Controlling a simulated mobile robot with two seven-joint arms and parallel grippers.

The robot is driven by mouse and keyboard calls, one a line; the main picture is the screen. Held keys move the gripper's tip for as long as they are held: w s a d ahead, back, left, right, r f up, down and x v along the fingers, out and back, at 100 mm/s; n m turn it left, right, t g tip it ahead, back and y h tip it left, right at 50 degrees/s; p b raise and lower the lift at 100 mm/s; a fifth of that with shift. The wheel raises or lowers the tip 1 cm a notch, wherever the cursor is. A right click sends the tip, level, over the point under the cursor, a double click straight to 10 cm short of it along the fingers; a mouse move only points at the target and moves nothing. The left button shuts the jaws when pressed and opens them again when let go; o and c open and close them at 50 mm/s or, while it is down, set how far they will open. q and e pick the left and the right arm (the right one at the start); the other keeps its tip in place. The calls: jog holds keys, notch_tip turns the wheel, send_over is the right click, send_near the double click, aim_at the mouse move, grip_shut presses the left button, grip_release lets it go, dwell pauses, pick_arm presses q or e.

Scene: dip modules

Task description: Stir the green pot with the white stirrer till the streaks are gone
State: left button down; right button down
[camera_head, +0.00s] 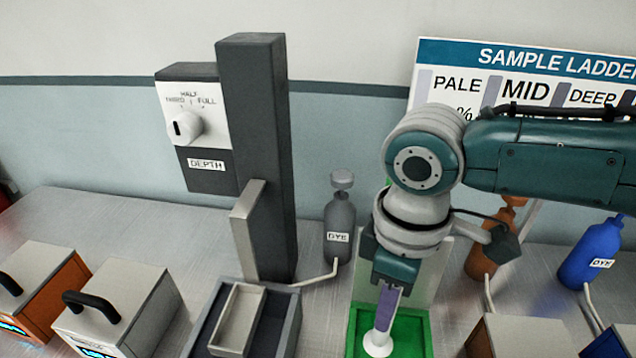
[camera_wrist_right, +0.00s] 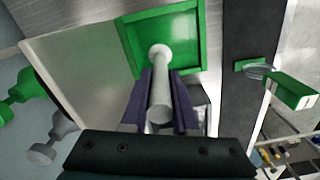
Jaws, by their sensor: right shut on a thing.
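The green pot (camera_head: 418,322) is a square, open, green-walled container below my right arm in the head view. It also shows at the top of the right wrist view (camera_wrist_right: 203,30). My right gripper (camera_head: 386,308) points down over the pot, its purple fingers shut on the white stirrer (camera_head: 378,343). In the right wrist view the stirrer (camera_wrist_right: 160,92) stands between the fingers, its far end over or in the pot. The pot's visible inside looks plain green; I make out no streaks. My left gripper is not in view.
A dark post with a DEPTH dial box (camera_head: 200,125) and a grey tray (camera_head: 287,325) stand left of the pot. A grey dye bottle (camera_head: 340,228), a brown bottle (camera_head: 482,258) and a blue bottle (camera_head: 590,255) stand behind. Handled boxes (camera_head: 125,290) sit at front left.

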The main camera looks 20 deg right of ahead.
jog(key=shift+s+a+p, duration=0.5)
jog(key=shift+s+p, duration=0.2)
jog(key=shift+s, duration=0.15)
jog(key=shift+s+a+p, duration=0.5)
jog(key=shift+s+p, duration=0.15)
jog(key=shift+s, duration=0.15)
jog(key=shift+r, duration=0.1)
jog(key=d+p, duration=0.1)
jog(key=s+d+p, duration=0.1)
jog(key=shift+s+d, duration=0.3)
jog(key=shift+d, duration=0.1)
